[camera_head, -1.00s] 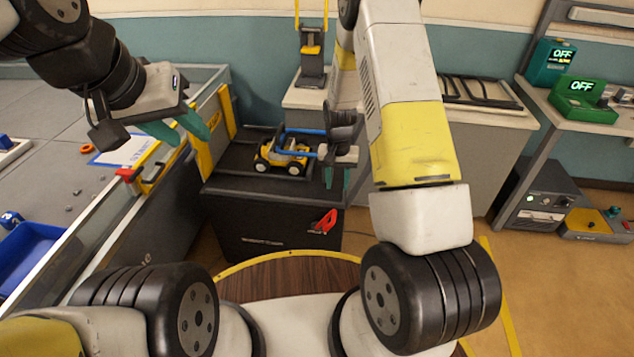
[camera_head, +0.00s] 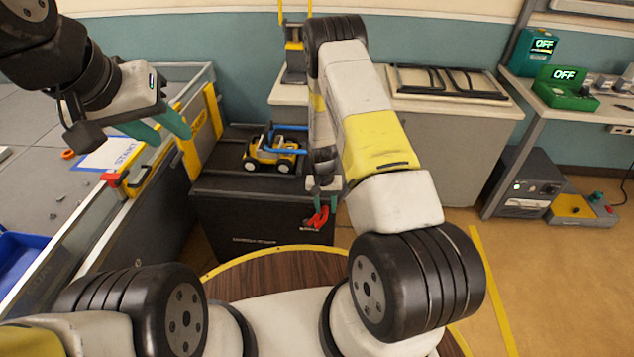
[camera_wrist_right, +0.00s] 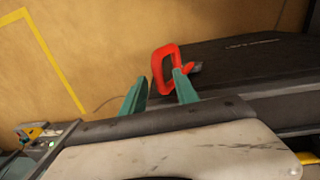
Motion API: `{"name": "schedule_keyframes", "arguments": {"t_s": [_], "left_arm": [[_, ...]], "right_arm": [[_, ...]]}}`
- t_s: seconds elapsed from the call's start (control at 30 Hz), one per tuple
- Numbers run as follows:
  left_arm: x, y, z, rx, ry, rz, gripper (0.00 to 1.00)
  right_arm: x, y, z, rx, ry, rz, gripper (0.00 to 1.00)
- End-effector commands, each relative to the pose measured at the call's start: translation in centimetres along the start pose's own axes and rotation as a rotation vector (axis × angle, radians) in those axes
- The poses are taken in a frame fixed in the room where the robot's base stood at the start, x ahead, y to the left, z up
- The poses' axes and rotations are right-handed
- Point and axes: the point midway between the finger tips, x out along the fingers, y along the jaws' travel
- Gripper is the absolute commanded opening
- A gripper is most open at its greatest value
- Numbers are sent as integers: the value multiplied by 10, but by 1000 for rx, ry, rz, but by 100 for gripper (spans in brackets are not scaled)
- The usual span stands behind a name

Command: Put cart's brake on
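The cart (camera_head: 225,207) is a low black box with a dark flat top. A red loop-shaped handle (camera_head: 316,217) sits on its front at the right; I take this for the brake. My right gripper (camera_head: 321,203) is down at this handle. In the right wrist view, the red handle (camera_wrist_right: 158,72) lies just beyond the teal fingers (camera_wrist_right: 160,80). The fingers are apart, and the right one overlaps the handle's edge; I cannot tell whether they touch. My left gripper (camera_head: 173,138) is open and empty, raised over the arena wall at the left.
A yellow toy vehicle (camera_head: 268,157) with blue bars stands on the cart's top. A grey-walled arena (camera_head: 90,240) with yellow panels is left of the cart. A bench (camera_head: 440,135) stands behind right. The brown floor (camera_head: 540,260) at right is largely clear.

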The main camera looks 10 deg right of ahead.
Motion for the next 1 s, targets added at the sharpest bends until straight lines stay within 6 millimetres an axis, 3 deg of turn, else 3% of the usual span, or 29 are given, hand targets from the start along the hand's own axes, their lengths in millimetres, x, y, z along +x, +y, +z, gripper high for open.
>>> {"name": "schedule_keyframes", "arguments": {"t_s": [0.17, 0.3, 0.37, 1.0], "left_arm": [[0, 0, 0, 0, 0, 0, 36], [0, 0, 0, 0, 0, 0, 36], [0, 0, 0, 0, 0, 0, 36], [0, 0, 0, 0, 0, 0, 36]], "right_arm": [[0, 0, 0, 0, 1, 0, 36], [0, 0, 0, 0, 0, 0, 9], [0, 0, 0, 0, 0, 0, 0], [-1, 0, 0, 0, 0, 0, 0]]}}
